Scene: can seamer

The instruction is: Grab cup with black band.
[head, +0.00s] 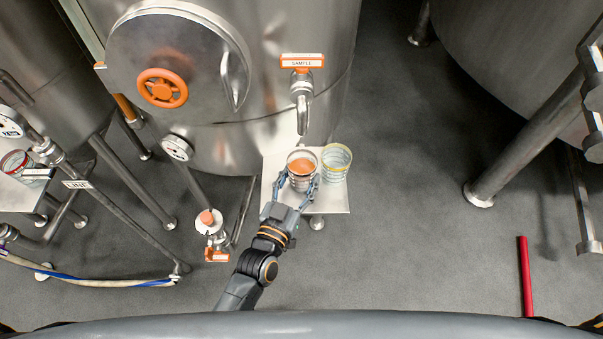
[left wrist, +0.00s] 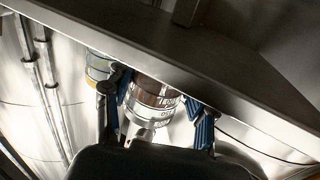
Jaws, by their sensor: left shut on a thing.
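A clear ribbed cup (head: 302,181) with a dark band at its rim and orange-brown liquid inside stands upright on the small metal shelf (head: 332,202), below the sample tap (head: 301,91). My left gripper (head: 300,184) is shut on this cup, with one blue-padded finger on each side. In the left wrist view the cup (left wrist: 152,97) sits between the fingers of my left gripper (left wrist: 155,112). Whether its base touches the shelf is hard to tell. My right gripper is not in view.
A yellow-banded clear cup (head: 337,164) stands close on the right of the held cup, also in the left wrist view (left wrist: 98,68). A red-banded cup (head: 16,163) is at far left. A valve with an orange handle (head: 216,255) is left of the shelf.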

